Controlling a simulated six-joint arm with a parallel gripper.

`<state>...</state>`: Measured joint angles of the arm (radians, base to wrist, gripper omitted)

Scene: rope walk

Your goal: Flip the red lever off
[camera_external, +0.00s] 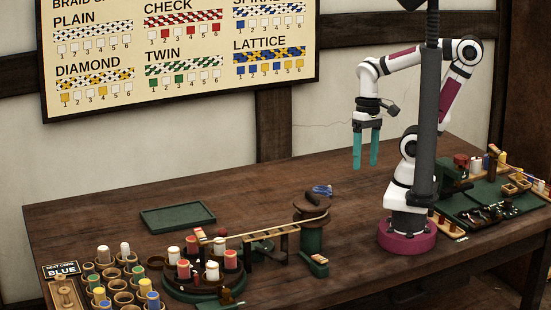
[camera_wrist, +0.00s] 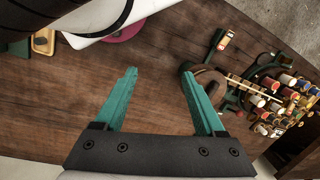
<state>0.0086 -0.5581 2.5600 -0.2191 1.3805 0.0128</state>
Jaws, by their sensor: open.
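My gripper (camera_external: 365,165) hangs in the air above the table, its two teal fingers pointing down, apart and empty. In the wrist view the gripper (camera_wrist: 158,74) has only bare tabletop between its fingers. A small green block with a pale and reddish top piece (camera_external: 318,258) stands in front of the dark winding drum (camera_external: 312,208); it looks like the lever's mount, but the lever's position is too small to tell. It also seems to show in the wrist view (camera_wrist: 226,40), beyond the right finger. My gripper is well apart from it.
Spool cups (camera_external: 122,298) and a "NEXT CORD BLUE" sign (camera_external: 62,269) are front left. A green tray (camera_external: 178,217) lies behind; the table's middle is clear.

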